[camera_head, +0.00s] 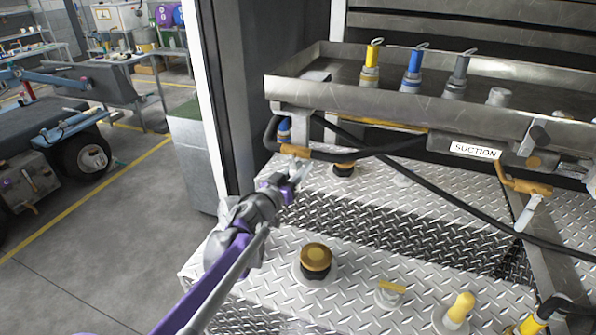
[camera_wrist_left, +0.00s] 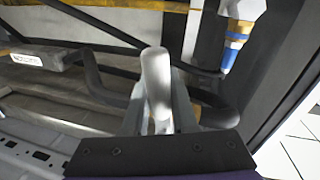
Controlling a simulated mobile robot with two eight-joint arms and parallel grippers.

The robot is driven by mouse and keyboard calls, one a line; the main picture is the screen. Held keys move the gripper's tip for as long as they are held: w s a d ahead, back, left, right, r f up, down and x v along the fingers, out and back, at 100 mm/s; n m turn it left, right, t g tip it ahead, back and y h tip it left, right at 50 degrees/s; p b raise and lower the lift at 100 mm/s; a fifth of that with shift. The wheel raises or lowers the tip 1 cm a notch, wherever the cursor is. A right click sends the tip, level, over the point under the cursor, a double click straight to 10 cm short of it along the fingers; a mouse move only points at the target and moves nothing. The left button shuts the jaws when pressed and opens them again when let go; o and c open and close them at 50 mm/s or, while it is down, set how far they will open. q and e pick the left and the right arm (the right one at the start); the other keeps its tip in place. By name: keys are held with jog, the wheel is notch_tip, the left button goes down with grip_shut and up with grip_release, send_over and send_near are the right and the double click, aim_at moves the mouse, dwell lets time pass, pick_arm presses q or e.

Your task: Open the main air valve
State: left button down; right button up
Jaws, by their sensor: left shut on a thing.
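The air valve has a brass body (camera_head: 295,151) on a black hose under the left end of the metal tray. Its pale lever handle (camera_wrist_left: 156,75) stands between my fingers in the left wrist view. My left gripper (camera_head: 294,174) is shut on this handle, just below the brass body. The fingers hide part of the handle, and the brass body does not show clearly in the wrist view. My right gripper is not in view.
The metal tray (camera_head: 350,98) holds yellow, blue and grey capped fittings. A second brass valve (camera_head: 525,187) with a pale handle hangs near the SUCTION label (camera_head: 475,151). Black hoses cross above the diamond-plate deck (camera_head: 365,243). A dark cabinet post (camera_head: 243,100) stands close left.

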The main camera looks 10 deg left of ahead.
pick_arm(q)
jog(key=d+r+n+t+y, duration=0.2)
jog(key=r+n, duration=0.3)
jog(key=n, duration=1.3)
jog(key=shift+s+d+t+y, duration=0.4)
jog(key=shift+d+y, duration=0.1)
jog(key=shift+d, duration=0.15)
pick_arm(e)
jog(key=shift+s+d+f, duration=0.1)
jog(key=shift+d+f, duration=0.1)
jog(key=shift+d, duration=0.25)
pick_arm(q)
jog(key=shift+r+n, duration=0.1)
jog(key=shift+n, duration=0.2)
jog(key=c, duration=0.7)
grip_release()
jog(key=v, duration=1)
jog(key=shift+s, duration=0.35)
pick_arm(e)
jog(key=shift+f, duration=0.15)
pick_arm(q)
jog(key=shift+a, duration=0.1)
